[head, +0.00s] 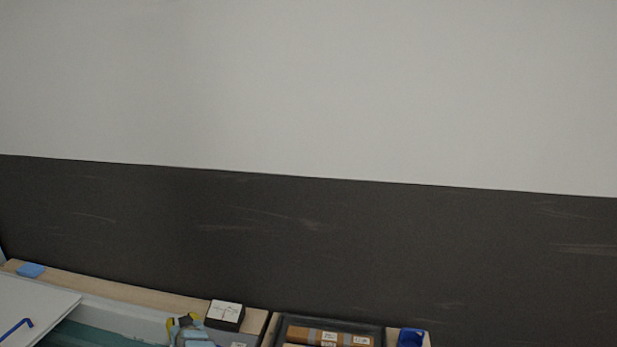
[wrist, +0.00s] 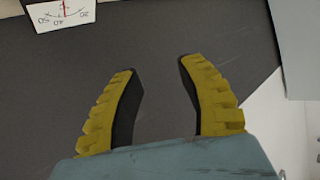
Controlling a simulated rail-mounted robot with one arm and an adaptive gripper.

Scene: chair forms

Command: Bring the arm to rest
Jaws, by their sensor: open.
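My gripper (wrist: 158,75) shows in the wrist view with its two yellow, ribbed fingers apart. Nothing is between the fingers, and a dark grey surface shows behind them. In the head view a yellow and grey-blue part that looks like my gripper (head: 188,328) shows low in the picture, cut off by the bottom edge. It is beside a small black box with a white dial face (head: 226,311). The rest of my arm is out of view.
A dial card (wrist: 60,13) is at the wrist view's top left. In the head view, a black tray (head: 281,330) holds brown blocks, with a blue cup (head: 411,338) to its right. A blue block (head: 31,270) and a white panel (head: 35,305) are at left. A wall (head: 300,90) stands behind.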

